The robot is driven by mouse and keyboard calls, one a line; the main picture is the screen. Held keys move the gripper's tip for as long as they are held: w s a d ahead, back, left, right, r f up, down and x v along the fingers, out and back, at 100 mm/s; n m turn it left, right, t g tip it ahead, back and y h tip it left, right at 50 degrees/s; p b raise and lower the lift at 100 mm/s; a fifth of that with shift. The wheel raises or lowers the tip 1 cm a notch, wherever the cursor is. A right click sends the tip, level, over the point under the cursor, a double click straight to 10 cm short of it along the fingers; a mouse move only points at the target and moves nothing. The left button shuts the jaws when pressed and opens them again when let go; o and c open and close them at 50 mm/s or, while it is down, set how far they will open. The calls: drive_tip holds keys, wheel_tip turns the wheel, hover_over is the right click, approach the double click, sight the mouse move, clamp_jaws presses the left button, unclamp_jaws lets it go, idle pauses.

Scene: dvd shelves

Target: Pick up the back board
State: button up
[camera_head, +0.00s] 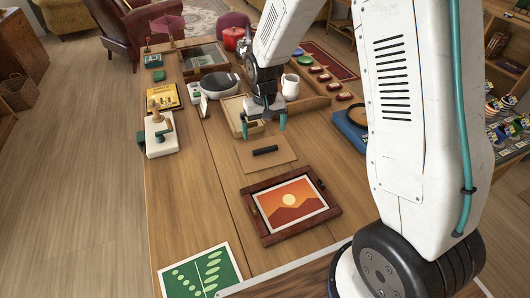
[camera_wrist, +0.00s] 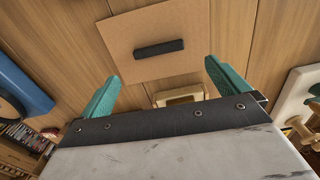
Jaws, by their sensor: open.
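A thin light-brown board (camera_head: 262,163), which looks like the back board, lies flat on the table with a dark bar (camera_head: 265,151) across its middle. In the wrist view the board (camera_wrist: 150,27) and its bar (camera_wrist: 160,48) lie beyond my fingertips. My gripper (camera_head: 263,124) has teal fingers, spread apart and empty. In the head view it hangs just behind the board, near its far edge. In the wrist view the gripper (camera_wrist: 161,76) has the board between and ahead of its fingers, not touching visibly.
A dark wooden frame with an orange sunset picture (camera_head: 291,203) lies nearer me. A green leaf print (camera_head: 203,273) lies at the front left. A small wooden box (camera_head: 233,112) stands behind my gripper. A blue item (camera_head: 350,122) is at right, a white stand (camera_head: 160,135) at left.

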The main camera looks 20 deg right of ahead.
sight(265, 149)
wheel_tip(265, 149, down, 8)
drive_tip(key=shift+s+d, duration=0.1)
drive_tip(key=shift+d, duration=0.05)
drive_tip(key=c, duration=0.9)
